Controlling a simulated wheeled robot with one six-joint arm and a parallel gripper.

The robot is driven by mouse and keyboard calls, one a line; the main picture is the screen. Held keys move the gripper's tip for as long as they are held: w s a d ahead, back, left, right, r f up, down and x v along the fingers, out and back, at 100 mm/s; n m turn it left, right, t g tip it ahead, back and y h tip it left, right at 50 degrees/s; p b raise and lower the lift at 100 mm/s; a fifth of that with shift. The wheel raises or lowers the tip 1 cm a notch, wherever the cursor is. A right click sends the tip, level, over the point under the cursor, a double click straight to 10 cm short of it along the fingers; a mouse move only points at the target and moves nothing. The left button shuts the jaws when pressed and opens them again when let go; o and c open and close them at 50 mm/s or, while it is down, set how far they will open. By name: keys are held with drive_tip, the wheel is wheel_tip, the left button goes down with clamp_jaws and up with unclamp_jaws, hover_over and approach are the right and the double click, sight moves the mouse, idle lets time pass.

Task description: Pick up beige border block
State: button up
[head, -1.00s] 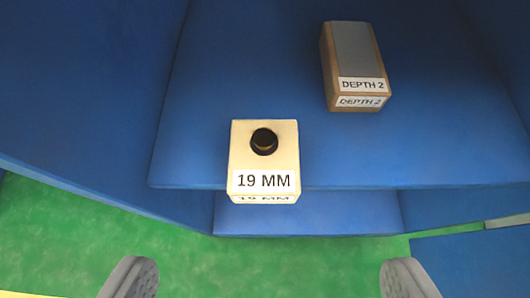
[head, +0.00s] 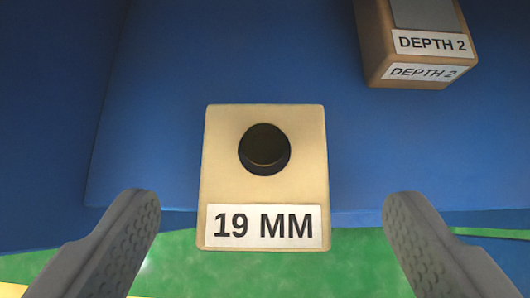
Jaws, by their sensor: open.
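The beige block (head: 223,165) sits at the near edge of a blue padded surface. It has a dark round hole or knob in its top and a white label reading "19 MM". My gripper (head: 268,205) is open, with one grey finger on each side of the block's near part. A gap of blue and green shows between each finger and the block, so neither finger appears to touch it. How far the fingertips are above the block is hard to tell.
A brown block (head: 415,60) with a grey top and a "DEPTH 2" label stands behind to the right, on the same blue surface (head: 160,120). Green floor (head: 270,270) shows below the near edge. Blue padding rises at the left.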

sight(265, 173)
drive_tip(key=shift+x, duration=2.55)
drive_tip(key=shift+a, duration=0.15)
drive_tip(key=c, duration=1.1)
drive_tip(key=shift+r, duration=0.1)
